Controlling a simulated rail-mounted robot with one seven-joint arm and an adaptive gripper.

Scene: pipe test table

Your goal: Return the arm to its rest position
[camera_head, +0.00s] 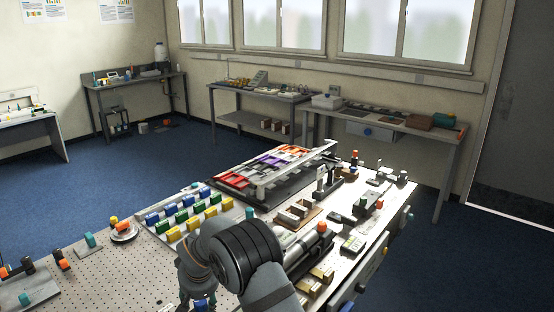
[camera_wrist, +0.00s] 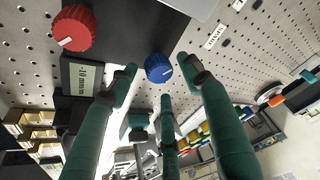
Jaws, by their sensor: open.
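My arm (camera_head: 245,255) reaches over the near part of the perforated work table (camera_head: 110,265) in the head view, bent downward. Its wrist hides most of my gripper there. In the wrist view my gripper (camera_wrist: 158,83) has its three teal fingers spread, open, with nothing between them. A blue knob (camera_wrist: 158,68) with a white mark shows between and beyond the fingertips. I cannot tell from this view whether any finger touches it. A red knob (camera_wrist: 74,27) and a small display (camera_wrist: 82,77) lie to its left.
Yellow, green and blue blocks (camera_head: 185,215) stand in rows beside the arm. A rack with red and purple parts (camera_head: 265,165) is behind them. Grey cylinders (camera_head: 305,250) lie close on the right. A small dish (camera_head: 124,232) sits at the left.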

